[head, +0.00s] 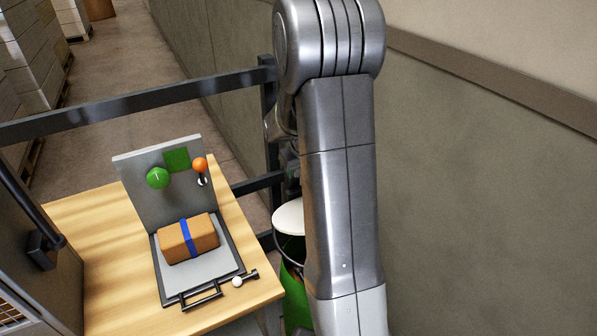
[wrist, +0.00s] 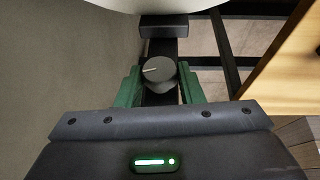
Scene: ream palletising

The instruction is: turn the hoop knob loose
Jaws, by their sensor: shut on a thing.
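The hoop knob (wrist: 157,70) is a dark grey round knob with a pale pointer line, near the middle of the wrist view. My gripper (wrist: 159,80) has its green fingers on either side of the knob and is shut on it. The knob sits on a dark bar or bracket (wrist: 163,28). The pointer line points left in the wrist view. In the head view my arm hides the knob and gripper. A dark hoop (head: 281,250) shows partly left of my arm, by a green bin (head: 296,284) and a white disc (head: 288,217).
A dark rail (head: 160,98) runs behind. A wall (head: 490,190) fills the right.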

